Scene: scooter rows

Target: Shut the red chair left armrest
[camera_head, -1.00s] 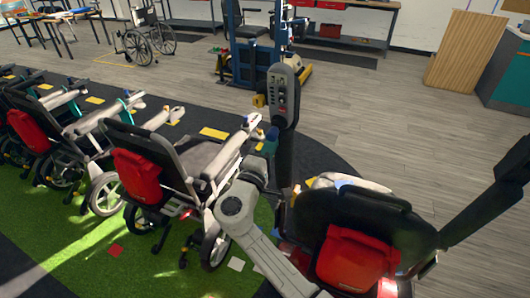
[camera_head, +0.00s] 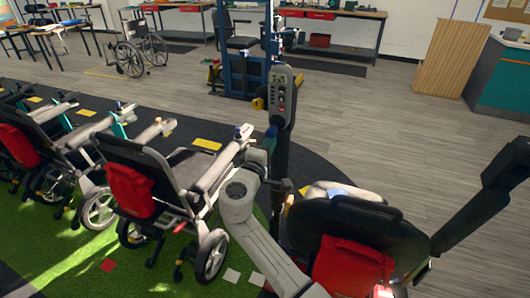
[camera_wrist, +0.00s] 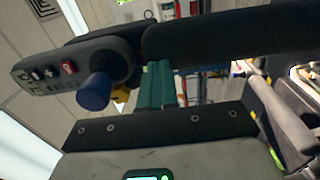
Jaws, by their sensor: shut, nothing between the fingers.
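The chair with a red bag (camera_head: 350,266) on its dark back stands at the front right. Its left armrest (camera_head: 281,120) stands raised, nearly upright, with a grey button panel at the top. In the wrist view the armrest (camera_wrist: 235,36) runs across the top, with its panel and blue joystick knob (camera_wrist: 93,92) at the left. My gripper (camera_head: 268,143) is beside the armrest, on its left side at about mid-height. Its teal fingers (camera_wrist: 154,86) are together and empty, close to the armrest. I cannot tell whether they touch it.
The other armrest (camera_head: 480,200) is also raised, at the right. A row of similar chairs with red bags (camera_head: 131,191) stands close on the left, on green turf. A blue-framed machine (camera_head: 243,72) is behind. Grey floor (camera_head: 400,130) is open beyond the armrests.

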